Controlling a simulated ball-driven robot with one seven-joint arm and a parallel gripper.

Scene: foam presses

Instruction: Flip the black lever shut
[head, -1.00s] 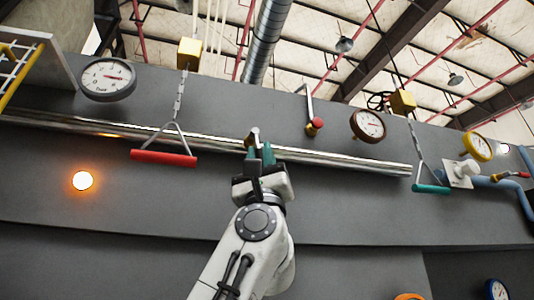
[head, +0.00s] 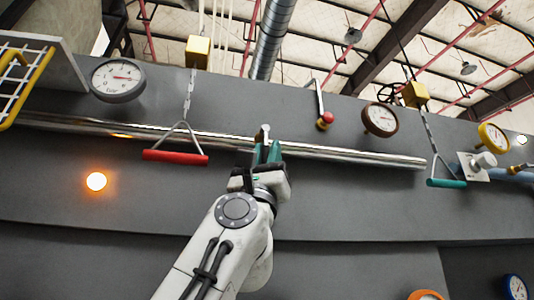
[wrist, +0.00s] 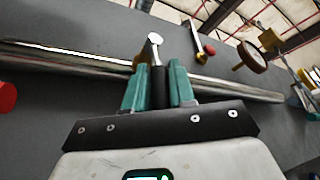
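The black lever (wrist: 158,79) shows in the wrist view as a black grip with a bright metal end (wrist: 154,38), in front of the polished rail. In the head view its metal end (head: 264,132) rises just above my fingertips, and its black part is mostly hidden. My gripper (head: 267,151) points up at it, with two teal fingers spread apart. In the wrist view the fingers (wrist: 158,88) stand on both sides of the black grip, with narrow gaps. I cannot tell whether either finger touches it.
A red-knobbed lever (head: 325,119) is right of my gripper. A red handle (head: 175,158) hangs on the left and a teal handle (head: 446,183) on the right. The polished rail (head: 350,154) crosses the grey wall. An orange lamp (head: 96,181) glows at lower left.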

